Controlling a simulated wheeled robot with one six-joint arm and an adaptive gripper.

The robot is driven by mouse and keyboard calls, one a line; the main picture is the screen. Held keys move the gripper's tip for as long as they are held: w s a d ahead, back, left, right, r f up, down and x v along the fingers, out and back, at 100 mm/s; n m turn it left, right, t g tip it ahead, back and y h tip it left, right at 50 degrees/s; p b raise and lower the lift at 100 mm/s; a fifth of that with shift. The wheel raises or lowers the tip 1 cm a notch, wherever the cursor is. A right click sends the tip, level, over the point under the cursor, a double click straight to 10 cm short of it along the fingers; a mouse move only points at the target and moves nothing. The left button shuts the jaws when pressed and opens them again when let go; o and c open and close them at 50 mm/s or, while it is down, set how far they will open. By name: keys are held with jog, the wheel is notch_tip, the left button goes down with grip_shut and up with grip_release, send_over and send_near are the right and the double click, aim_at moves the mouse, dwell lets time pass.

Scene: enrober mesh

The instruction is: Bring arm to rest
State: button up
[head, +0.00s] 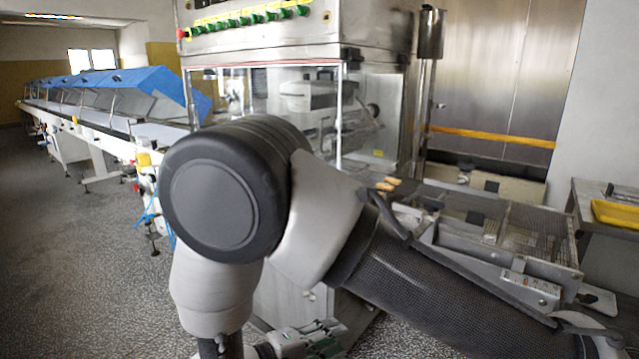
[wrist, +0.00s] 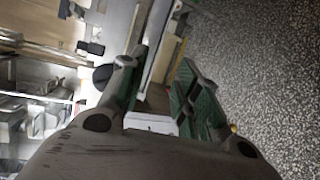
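My arm fills the middle of the head view, with its large dark elbow joint in front of the machine. My gripper (head: 318,340) shows only partly at the bottom edge of the head view, low beside the machine's base. In the wrist view my gripper (wrist: 160,75) has its two green-padded fingers spread apart, with a gap between them. I see nothing clasped between the fingertips. A pale patch shows low between the fingers, and I cannot tell what it is.
The enrober machine (head: 265,50) stands right behind my arm. Its mesh conveyor (head: 520,232) extends right, with small brown pieces (head: 388,184) at its near left end. A side table with a yellow tray (head: 617,213) is at far right. Speckled floor (head: 75,250) is open at left.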

jog(key=s+d+r+m+g+y, duration=0.1)
jog(key=s+d+r+m+y, duration=0.1)
jog(key=d+r, duration=0.7)
jog(key=s+d+r+m+g+y, duration=0.2)
jog(key=d+r+y, duration=0.4)
jog(key=d+r, duration=0.4)
jog(key=s+d+r+m+g+y, duration=0.1)
jog(key=s+d+r+m+y, duration=0.3)
jog(key=d+r, duration=0.5)
jog(key=s+d, duration=0.1)
jog(key=d, duration=0.5)
jog(key=shift+d+r, duration=0.2)
jog(key=shift+g, duration=0.3)
